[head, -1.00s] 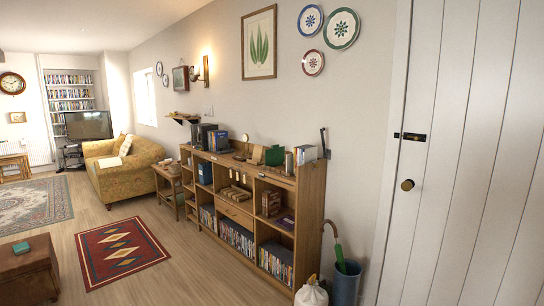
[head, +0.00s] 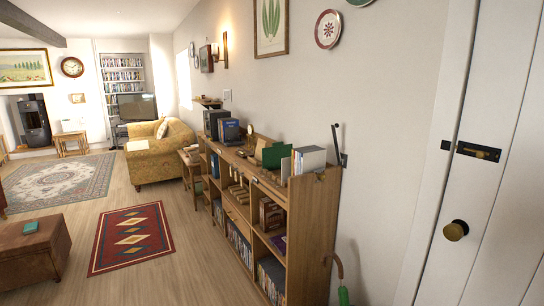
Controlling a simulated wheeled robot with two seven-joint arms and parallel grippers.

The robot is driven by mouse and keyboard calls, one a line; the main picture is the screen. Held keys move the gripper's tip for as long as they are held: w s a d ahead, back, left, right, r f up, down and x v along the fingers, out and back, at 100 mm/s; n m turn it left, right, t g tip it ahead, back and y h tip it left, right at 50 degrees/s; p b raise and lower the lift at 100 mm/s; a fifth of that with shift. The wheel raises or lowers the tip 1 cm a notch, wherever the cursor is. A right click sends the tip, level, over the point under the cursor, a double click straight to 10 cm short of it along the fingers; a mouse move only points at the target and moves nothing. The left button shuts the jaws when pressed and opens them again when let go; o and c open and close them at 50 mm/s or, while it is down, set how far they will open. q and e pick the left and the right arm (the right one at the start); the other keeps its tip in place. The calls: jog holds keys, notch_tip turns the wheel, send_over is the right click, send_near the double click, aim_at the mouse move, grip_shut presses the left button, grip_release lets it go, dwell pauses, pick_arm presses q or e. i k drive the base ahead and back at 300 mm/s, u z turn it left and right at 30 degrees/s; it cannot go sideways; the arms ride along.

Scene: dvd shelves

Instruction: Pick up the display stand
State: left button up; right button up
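A wooden shelf unit (head: 318,215) stands along the wall, with several objects on its top. Among them are a green upright panel (head: 275,156), a small brown wooden piece (head: 260,150) beside it and white-edged books or cases (head: 308,160) near the right end. A thin dark upright piece (head: 335,138) rises at the right end. The objects are too small for me to tell which one is the display stand. Neither gripper is in view.
A white door (head: 490,200) with a brass knob (head: 455,230) is close on the right. A red patterned rug (head: 131,239), a brown ottoman (head: 35,255) and a yellow sofa (head: 160,155) lie to the left. Wooden floor (head: 190,260) in front of the shelves is clear.

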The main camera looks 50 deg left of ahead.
aim_at(258, 151)
jog(key=u, duration=2.35)
jog(key=i, duration=2.2)
jog(key=u, duration=0.65)
jog(key=i, duration=1.15)
jog(key=z, duration=3.35)
